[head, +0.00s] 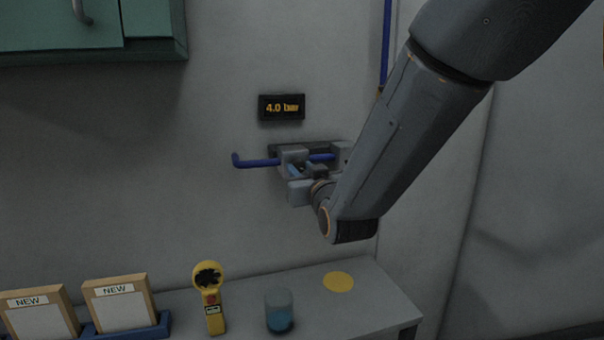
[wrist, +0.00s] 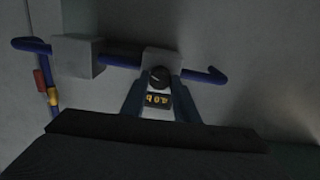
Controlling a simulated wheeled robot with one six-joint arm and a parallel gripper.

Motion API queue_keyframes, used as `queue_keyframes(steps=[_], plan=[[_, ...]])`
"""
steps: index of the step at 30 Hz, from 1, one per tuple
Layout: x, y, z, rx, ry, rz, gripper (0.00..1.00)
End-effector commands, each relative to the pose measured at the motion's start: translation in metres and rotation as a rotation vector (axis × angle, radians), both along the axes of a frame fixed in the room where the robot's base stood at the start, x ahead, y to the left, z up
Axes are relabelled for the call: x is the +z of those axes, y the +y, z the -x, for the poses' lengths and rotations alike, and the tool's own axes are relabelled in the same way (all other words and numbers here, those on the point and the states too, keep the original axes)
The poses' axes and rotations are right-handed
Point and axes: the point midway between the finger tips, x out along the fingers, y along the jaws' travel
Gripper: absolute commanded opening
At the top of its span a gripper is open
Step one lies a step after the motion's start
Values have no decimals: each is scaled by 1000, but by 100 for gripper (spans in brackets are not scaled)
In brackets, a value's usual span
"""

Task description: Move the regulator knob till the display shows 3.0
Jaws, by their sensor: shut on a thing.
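The display (head: 282,107) is a dark box on the wall with orange text reading "4.0 bar". Below it, the regulator sits on a blue pipe (head: 257,162) that runs along the wall. My gripper (head: 305,170) is at the regulator and hides most of it in the head view. In the wrist view, the dark round regulator knob (wrist: 159,77) lies between the two fingertips of my gripper (wrist: 160,82), which is shut on it. Part of the orange display text (wrist: 158,99) shows between the fingers in that view, turned over.
A green cabinet (head: 75,35) hangs upper left. The wall around the display is clear.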

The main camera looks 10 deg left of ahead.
Motion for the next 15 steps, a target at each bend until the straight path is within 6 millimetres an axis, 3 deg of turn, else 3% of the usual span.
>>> queue_keyframes(steps=[15], plan=[[-1,0,0,-1,-171,277,5]])
